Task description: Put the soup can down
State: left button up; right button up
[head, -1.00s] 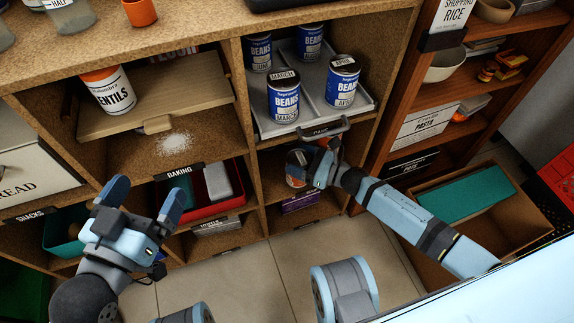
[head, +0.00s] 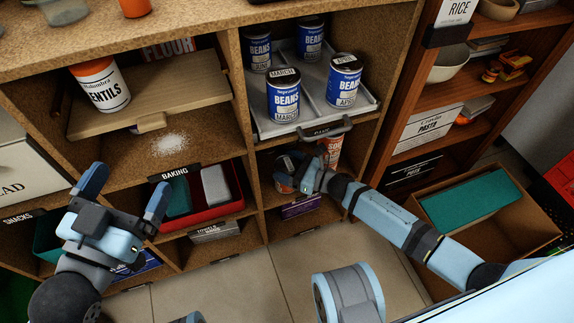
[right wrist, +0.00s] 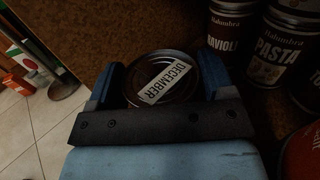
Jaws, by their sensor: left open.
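The soup can (head: 284,181) is in the compartment below the beans shelf in the head view, partly covered by my right gripper (head: 304,174). In the right wrist view its metal lid (right wrist: 165,80), marked DECEMBER, sits between the two fingers of my right gripper (right wrist: 162,84), which are against its sides. The can's base is too dark and hidden to tell whether it touches the shelf. My left gripper (head: 123,194) is open and empty, in front of the lower left shelves.
An orange can (head: 332,148) with a partly readable label stands behind my right gripper. Ravioli (right wrist: 230,40) and pasta (right wrist: 280,52) cans stand to the right in the wrist view. A grey tray (head: 318,118) with bean cans is above. A purple box (head: 300,207) is below.

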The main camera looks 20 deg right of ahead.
pick_arm(q)
jog(key=shift+d, duration=0.1)
pick_arm(e)
jog(key=shift+o, duration=0.2)
jog(key=shift+r, duration=0.15)
jog(key=shift+s+d, duration=0.25)
pick_arm(q)
jog(key=n+p, duration=0.1)
jog(key=s+n+g+p, duration=0.1)
jog(key=p, duration=0.1)
jog(key=shift+s+d+f+y, duration=0.2)
jog(key=shift+d+f+y, duration=0.1)
jog(key=shift+d+f, duration=0.1)
pick_arm(e)
jog(key=v, duration=1.1)
jog(key=shift+s, duration=0.15)
pick_arm(q)
jog(key=shift+w, duration=0.1)
pick_arm(e)
jog(key=shift+d, duration=0.15)
